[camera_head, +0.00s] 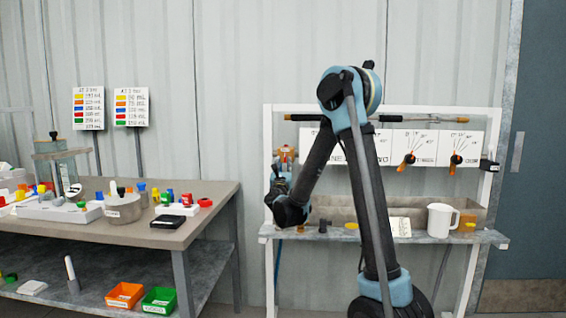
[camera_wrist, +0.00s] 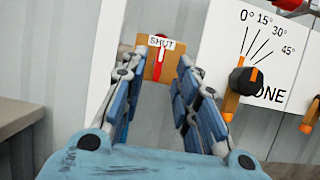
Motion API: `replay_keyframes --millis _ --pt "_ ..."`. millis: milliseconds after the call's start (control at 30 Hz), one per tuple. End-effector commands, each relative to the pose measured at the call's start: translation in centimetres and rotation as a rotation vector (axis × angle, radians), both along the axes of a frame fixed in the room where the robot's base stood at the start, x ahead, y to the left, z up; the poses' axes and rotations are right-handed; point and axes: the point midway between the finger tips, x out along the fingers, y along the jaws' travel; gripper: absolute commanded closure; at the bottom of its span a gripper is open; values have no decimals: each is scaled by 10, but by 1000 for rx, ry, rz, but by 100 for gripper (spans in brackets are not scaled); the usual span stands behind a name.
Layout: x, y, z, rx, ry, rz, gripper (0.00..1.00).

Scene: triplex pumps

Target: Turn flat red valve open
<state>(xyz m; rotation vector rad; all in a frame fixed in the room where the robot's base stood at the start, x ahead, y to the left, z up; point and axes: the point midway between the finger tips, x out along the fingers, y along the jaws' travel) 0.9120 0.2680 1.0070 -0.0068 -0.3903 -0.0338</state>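The flat red valve (camera_wrist: 161,55) shows in the wrist view as a narrow red handle, roughly upright, on an orange-brown plate. A white label reading SHUT (camera_wrist: 160,41) is at its top. My gripper (camera_wrist: 155,74) is open, with one blue padded finger to each side of the plate. Nothing is held between the fingers. The valve appears beyond the fingertips, but I cannot tell the exact gap. In the head view, my gripper (camera_head: 277,175) is just below an orange fitting (camera_head: 286,154) at the left of the white frame.
A dial with an orange handle (camera_wrist: 243,82) and angle marks stands close right of the valve. More dials (camera_head: 408,160) continue along the panel. A white mug (camera_head: 440,220) stands on the frame's shelf. A cluttered workbench (camera_head: 215,205) is at left.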

Motion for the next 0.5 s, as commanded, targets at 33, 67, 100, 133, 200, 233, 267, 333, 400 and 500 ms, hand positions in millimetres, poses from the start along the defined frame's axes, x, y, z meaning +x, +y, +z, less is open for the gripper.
replay_keyframes --millis 33,67,100,133,200,233,267,333,400,500 --pt "9 -1 3 -1 0 -4 72" --pt "13 -2 5 -1 -1 -4 72" --pt "19 -1 8 -1 -1 -3 72" --pt "22 -1 9 0 0 -2 72" --pt "30 -1 12 -1 0 -1 72" --pt "33 -2 13 -1 0 -1 72" --pt "36 -2 15 -1 0 -1 72" --pt "40 -2 16 0 0 -2 72" --pt "43 -2 18 -1 0 -1 72" --pt "45 -2 19 0 0 -1 72"
